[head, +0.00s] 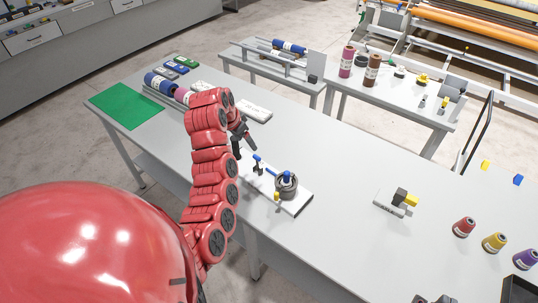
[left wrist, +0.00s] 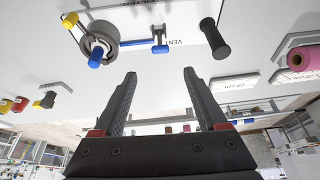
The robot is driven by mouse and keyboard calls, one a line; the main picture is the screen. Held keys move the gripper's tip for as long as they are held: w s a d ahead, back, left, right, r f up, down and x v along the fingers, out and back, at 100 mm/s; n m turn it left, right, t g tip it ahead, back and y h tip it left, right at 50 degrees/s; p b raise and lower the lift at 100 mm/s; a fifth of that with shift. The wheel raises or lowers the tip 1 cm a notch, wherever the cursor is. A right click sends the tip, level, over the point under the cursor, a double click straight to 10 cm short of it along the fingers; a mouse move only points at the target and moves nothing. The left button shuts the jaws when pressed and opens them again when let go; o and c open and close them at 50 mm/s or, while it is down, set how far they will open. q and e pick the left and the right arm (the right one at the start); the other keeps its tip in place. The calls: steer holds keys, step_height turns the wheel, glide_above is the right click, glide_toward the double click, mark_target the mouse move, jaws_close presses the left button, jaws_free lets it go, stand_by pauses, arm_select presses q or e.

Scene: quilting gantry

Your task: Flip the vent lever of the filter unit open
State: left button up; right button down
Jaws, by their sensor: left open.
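The filter unit stands on a white base plate (head: 298,205) on the long table. It has a round grey canister (head: 287,190) with a blue part on top, and a yellow knob (head: 276,196). The blue vent lever (head: 257,160) is at the plate's far-left part. In the left wrist view the lever (left wrist: 160,46) is beside the printed letters "VEN", and a black cylindrical grip (left wrist: 214,38) is to its right. My left gripper (left wrist: 162,74) is open and empty, its fingers apart from the lever.
A green mat (head: 126,105) and thread spools (head: 160,84) lie at the table's left. A small block with a yellow part (head: 411,200) and coloured cones (head: 464,227) stand to the right. The table between is clear. Unidentified dark parts show at the bottom edge.

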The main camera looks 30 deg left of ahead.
mark_target(256, 157)
arm_select(q)
steer(key=b+x, duration=0.9)
steer(key=shift+s+f, duration=0.15)
steer(key=shift+f, duration=0.25)
steer(key=shift+w+f+p, duration=0.1)
steer(key=shift+w+p, duration=0.2)
steer(key=shift+p, duration=0.55)
steer(key=p+x, duration=0.1)
steer(key=x, duration=0.4)
steer(key=shift+d+f+p, duration=0.1)
steer(key=shift+p, duration=0.25)
steer(key=shift+x, duration=1)
jaws_close()
